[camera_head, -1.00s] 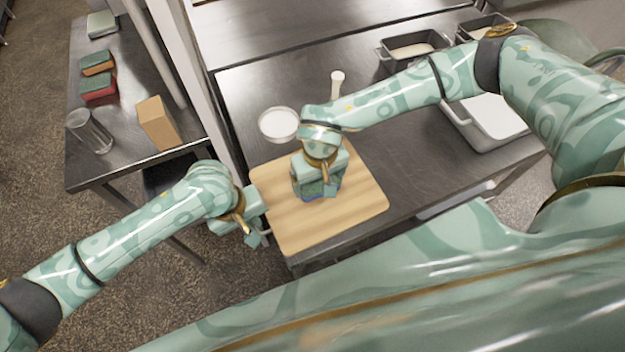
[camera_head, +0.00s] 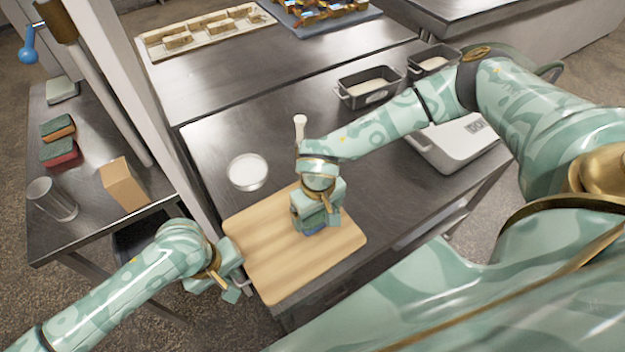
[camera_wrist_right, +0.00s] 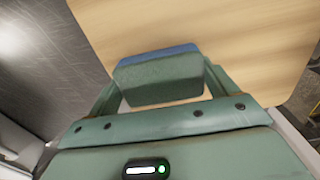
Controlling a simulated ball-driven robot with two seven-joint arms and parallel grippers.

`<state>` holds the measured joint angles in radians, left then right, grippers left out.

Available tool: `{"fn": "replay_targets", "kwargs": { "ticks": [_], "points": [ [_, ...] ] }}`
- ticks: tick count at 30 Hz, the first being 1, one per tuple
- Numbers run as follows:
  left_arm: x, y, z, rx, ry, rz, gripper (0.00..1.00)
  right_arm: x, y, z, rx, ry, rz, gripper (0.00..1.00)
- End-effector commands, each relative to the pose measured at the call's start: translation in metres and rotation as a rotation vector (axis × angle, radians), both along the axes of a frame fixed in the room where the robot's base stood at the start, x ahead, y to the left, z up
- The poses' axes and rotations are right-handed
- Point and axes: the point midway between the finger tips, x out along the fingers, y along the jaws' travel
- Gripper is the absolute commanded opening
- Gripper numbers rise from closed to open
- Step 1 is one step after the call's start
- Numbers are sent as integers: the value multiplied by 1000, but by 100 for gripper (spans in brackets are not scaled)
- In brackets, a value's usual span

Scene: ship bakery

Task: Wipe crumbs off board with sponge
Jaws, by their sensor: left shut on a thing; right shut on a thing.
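The wooden board (camera_head: 270,265) lies on the near-left corner of the steel table. My right gripper (camera_head: 317,222) is over the right half of the board, pointing down. It is shut on the sponge, whose blue lower edge (camera_head: 314,231) shows just under the fingers. In the right wrist view the sponge (camera_wrist_right: 160,80), green with a blue layer, sits between the fingers against the wood. My left gripper (camera_head: 234,284) is at the board's left edge and appears shut on that edge; the contact is partly hidden. I cannot make out crumbs on the board.
A bowl of white powder (camera_head: 247,172) stands just behind the board, with a pale-handled tool (camera_head: 299,127) beyond. Dark tins (camera_head: 370,90) and a white bin (camera_head: 455,145) stand to the right. The left table holds sponges (camera_head: 58,152), a glass (camera_head: 52,200) and a cardboard block (camera_head: 124,184).

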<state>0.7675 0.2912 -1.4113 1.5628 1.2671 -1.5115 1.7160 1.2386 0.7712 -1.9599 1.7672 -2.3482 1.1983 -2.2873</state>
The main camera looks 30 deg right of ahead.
Motion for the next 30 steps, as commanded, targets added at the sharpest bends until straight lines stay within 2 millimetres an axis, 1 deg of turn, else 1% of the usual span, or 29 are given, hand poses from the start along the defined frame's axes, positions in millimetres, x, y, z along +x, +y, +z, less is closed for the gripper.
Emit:
{"fn": "replay_targets", "kwargs": {
  "ticks": [4, 10, 17, 24, 30],
  "points": [
    [1, 1, 0, 1, -2, 1, 0, -1, 9, 0, 1, 2, 4, 67],
    [1, 0, 0, 1, -2, 1, 0, 0, 29, 2, 3, 1, 5, 67],
    [0, 0, 0, 1, -1, 1, 0, 0, 39, 2, 3, 0, 4, 67],
    [0, 0, 0, 0, -1, 1, 0, 0, 61, -1, 3, 0, 5, 67],
    [0, 0, 0, -1, 0, 1, 0, 0, 69, -1, 4, 0, 4, 67]
  ]
}}
